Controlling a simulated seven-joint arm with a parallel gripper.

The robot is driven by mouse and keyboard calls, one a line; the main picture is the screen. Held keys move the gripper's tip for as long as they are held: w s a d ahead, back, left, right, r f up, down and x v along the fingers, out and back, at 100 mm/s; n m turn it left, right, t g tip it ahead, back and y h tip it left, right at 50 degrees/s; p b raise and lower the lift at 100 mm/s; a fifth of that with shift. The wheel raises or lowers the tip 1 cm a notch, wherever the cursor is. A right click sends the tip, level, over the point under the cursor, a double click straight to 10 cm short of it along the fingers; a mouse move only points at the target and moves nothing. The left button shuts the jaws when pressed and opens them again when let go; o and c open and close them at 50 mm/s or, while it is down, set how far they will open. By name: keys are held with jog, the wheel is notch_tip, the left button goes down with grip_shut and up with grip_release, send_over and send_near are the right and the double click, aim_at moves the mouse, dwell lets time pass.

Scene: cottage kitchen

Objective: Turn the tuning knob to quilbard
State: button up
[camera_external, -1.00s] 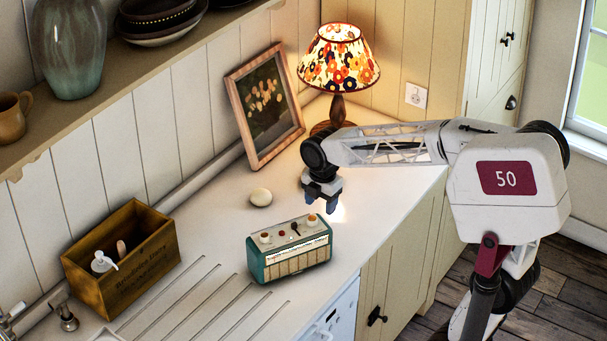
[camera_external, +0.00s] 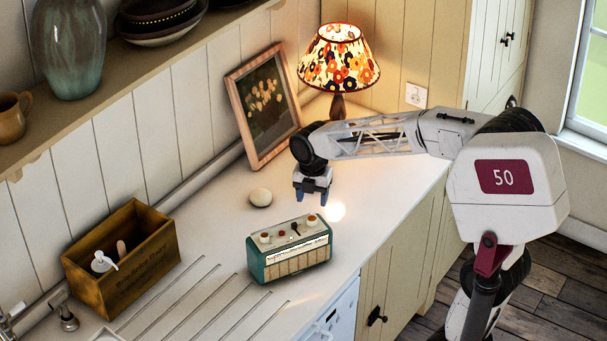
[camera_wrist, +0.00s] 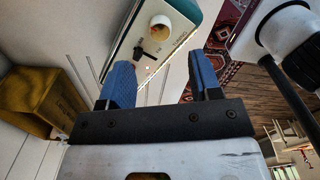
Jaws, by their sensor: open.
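A teal and cream radio (camera_external: 290,255) stands on the white counter, its dial strip and grille facing front. On its top are a brass-coloured knob (camera_external: 265,238) at the left, a second knob (camera_external: 312,219) at the right, a red button (camera_external: 281,234) and a small black lever (camera_external: 296,228). My gripper (camera_external: 312,199) is open and empty above and slightly behind the radio, pointing down. In the wrist view the radio top (camera_wrist: 176,20) shows ahead of my blue fingertips (camera_wrist: 162,75), with one white-topped knob (camera_wrist: 159,27) and the black lever (camera_wrist: 140,50). The dial lettering is too small to read.
A wooden box (camera_external: 125,262) with a pump bottle stands at the left. A framed picture (camera_external: 265,108) and a lit lamp (camera_external: 339,62) stand at the back. The counter right of the radio is clear.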

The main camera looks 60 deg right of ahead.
aim_at(312, 219)
jog(key=shift+f, duration=3.65)
jog(key=shift+c, duration=0.2)
jog(key=c, duration=0.9)
